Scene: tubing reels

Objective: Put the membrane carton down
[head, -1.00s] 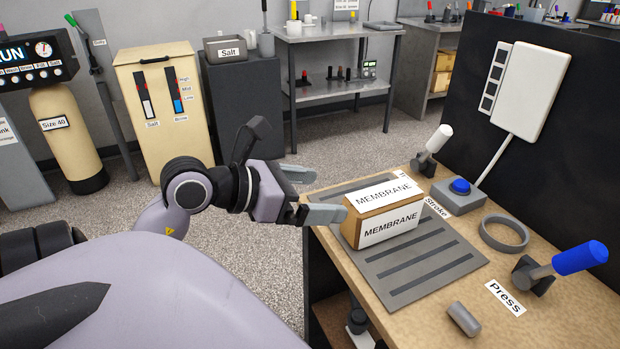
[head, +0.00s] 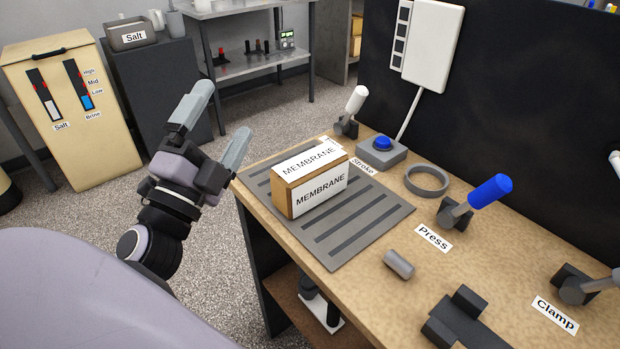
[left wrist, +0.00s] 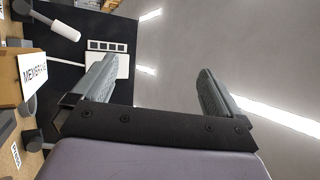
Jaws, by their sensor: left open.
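The membrane carton (head: 320,192), a brown box with white MEMBRANE labels, rests upright on the grey slotted mat (head: 352,232) on the workbench. My left gripper (head: 218,122) is open and empty, to the left of the carton and apart from it, with its fingers pointing up and away. In the left wrist view the open fingers (left wrist: 152,88) have nothing between them, and the carton (left wrist: 33,78) shows at the left edge. My right gripper is not in view.
On the bench (head: 395,275) are a white-handled lever (head: 355,100), a blue button box (head: 382,150), a grey ring (head: 427,180), a blue-handled Press lever (head: 480,200) and a small grey cylinder (head: 398,264). A dark panel (head: 540,100) stands behind. Open floor lies to the left.

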